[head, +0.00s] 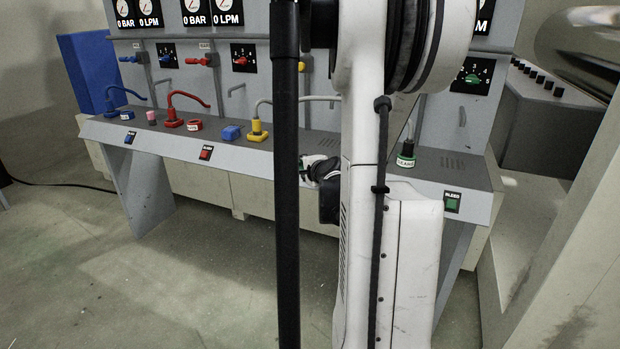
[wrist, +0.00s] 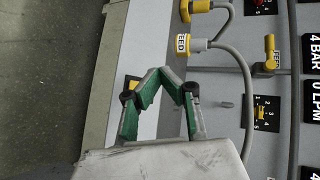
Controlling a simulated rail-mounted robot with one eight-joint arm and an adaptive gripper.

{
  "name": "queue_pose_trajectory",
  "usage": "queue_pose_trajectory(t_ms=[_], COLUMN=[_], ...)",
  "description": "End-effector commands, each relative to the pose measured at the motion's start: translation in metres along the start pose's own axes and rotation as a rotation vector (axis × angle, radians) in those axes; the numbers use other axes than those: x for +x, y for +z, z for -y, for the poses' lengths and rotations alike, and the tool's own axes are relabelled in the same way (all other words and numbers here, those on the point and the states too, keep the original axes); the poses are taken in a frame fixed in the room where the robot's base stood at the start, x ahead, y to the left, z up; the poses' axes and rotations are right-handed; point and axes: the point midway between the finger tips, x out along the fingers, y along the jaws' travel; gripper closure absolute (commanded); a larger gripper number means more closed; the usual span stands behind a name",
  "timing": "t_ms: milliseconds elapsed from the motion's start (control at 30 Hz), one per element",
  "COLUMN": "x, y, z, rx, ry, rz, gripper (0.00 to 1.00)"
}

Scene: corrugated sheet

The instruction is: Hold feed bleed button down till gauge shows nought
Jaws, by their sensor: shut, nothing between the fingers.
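In the wrist view, which is turned sideways, my gripper (wrist: 161,72) is shut and empty, its green-padded fingers meeting at the tips. A yellow button (wrist: 131,80) on the bench's sloped front strip shows partly behind the left finger. Whether the gripper touches it cannot be told; its label is hidden. The feed gauge's readout (wrist: 315,52) shows 4 BAR at the right edge, with its dial out of view. In the head view, my arm and a black column hide the yellow button, the feed gauge and most of the gripper.
A yellow FEED valve handle (wrist: 270,54) and selector (wrist: 262,112) sit on the panel. A green bleed button (head: 452,203) is at the right.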

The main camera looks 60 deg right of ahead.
Motion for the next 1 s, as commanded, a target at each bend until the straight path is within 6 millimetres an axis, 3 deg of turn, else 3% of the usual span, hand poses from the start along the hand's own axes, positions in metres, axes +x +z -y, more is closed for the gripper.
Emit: queue_pose_trajectory(t_ms=[500, 1000], x=[0.044, 0.052], y=[-0.032, -0.038], z=[-0.034, -0.038], rx=[0.000, -0.001], ry=[0.000, 0.000], rz=[-0.001, 0.000], gripper=[1.00, 1.00])
